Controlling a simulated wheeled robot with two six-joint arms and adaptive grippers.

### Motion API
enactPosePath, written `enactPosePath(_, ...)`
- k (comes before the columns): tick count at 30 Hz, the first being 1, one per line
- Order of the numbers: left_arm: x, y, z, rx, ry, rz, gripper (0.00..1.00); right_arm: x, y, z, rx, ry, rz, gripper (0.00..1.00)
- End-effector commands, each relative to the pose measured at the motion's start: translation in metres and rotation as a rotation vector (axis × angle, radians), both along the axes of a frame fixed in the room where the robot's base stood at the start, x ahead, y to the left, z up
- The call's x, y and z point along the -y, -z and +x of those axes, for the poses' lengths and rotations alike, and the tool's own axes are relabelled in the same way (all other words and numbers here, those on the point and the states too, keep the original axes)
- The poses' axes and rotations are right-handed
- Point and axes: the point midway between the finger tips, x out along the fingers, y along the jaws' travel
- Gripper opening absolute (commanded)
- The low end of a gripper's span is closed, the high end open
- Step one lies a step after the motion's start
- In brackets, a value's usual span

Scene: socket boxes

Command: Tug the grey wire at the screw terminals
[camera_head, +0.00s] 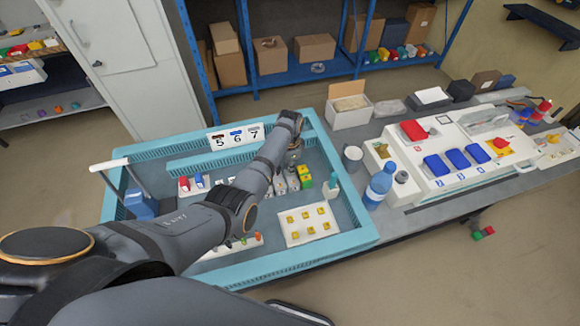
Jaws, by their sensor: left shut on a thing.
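My left arm reaches in from the left across a teal-rimmed tray table (300,272). My left gripper (294,157) is at its far end, pointing down and small in view. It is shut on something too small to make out. Below it stands a row of small grey blocks (293,183), with green and yellow blocks (305,176) at its right end; these may be the screw terminals. I cannot pick out the grey wire, and my arm hides part of the tray. My right gripper is not in view.
A white board with yellow pieces (308,224) lies right of my arm. A blue bottle (379,186) and a grey cup (352,158) stand beyond the rim. A panel with blue covers (457,158) is at right. A sign reading 5, 6, 7 (235,136) stands behind.

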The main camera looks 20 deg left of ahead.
Motion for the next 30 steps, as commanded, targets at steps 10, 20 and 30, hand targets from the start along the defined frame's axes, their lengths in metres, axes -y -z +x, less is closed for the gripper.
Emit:
enactPosePath(10,-0.0006,0.0005,0.0019,0.005,-0.001,0.001,0.15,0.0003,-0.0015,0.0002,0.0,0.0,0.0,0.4)
enactPosePath(20,-0.0003,0.0016,0.001,0.003,0.0,0.001,0.41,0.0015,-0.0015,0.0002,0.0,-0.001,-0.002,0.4)
enactPosePath(30,-0.0001,0.002,0.0005,0.001,0.0,0.0,0.6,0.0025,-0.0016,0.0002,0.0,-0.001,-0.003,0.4)
